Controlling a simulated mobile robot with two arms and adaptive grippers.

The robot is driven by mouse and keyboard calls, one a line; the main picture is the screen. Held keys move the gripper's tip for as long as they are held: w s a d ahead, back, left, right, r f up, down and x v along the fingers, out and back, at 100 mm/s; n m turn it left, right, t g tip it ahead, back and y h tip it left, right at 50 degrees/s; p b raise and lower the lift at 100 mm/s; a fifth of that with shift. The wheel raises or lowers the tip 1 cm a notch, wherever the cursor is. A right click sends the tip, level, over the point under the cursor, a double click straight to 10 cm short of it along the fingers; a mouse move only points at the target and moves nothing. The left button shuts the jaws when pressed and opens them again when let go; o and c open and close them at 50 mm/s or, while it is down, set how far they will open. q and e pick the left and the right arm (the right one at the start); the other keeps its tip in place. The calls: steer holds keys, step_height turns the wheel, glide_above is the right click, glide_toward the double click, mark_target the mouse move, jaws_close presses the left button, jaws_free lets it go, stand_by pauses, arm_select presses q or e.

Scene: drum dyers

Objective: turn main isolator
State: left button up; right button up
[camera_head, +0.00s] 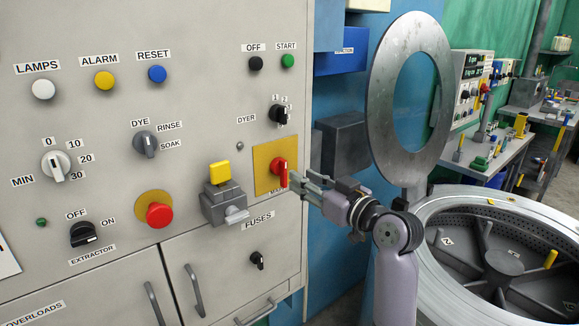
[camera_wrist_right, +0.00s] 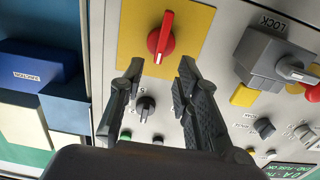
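The main isolator is a red rotary handle (camera_head: 280,171) on a yellow plate (camera_head: 262,166), near the right edge of the grey panel. Its grip hangs roughly vertical in the head view. The label below it is mostly hidden. My right gripper (camera_head: 303,181) is just right of the handle, fingers pointing at it. In the right wrist view the red handle (camera_wrist_right: 160,38) shows beyond and between the two open fingertips (camera_wrist_right: 161,66), with a gap on each side. No contact is visible. My left gripper is out of view.
A grey lock block (camera_head: 224,202) with a yellow top sits left of the plate. The black dyer knob (camera_head: 279,114) is above, the fuses knob (camera_head: 257,260) below. A red button (camera_head: 159,215) is further left. A large metal ring (camera_head: 377,95) and round drum (camera_head: 450,210) stand right.

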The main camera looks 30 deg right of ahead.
mark_target(286, 168)
steer(key=w, duration=0.4)
steer(key=w+p, duration=0.1)
steer(key=w, duration=0.1)
steer(key=shift+w+a, duration=0.1)
steer(key=shift+a, duration=0.2)
jaws_close()
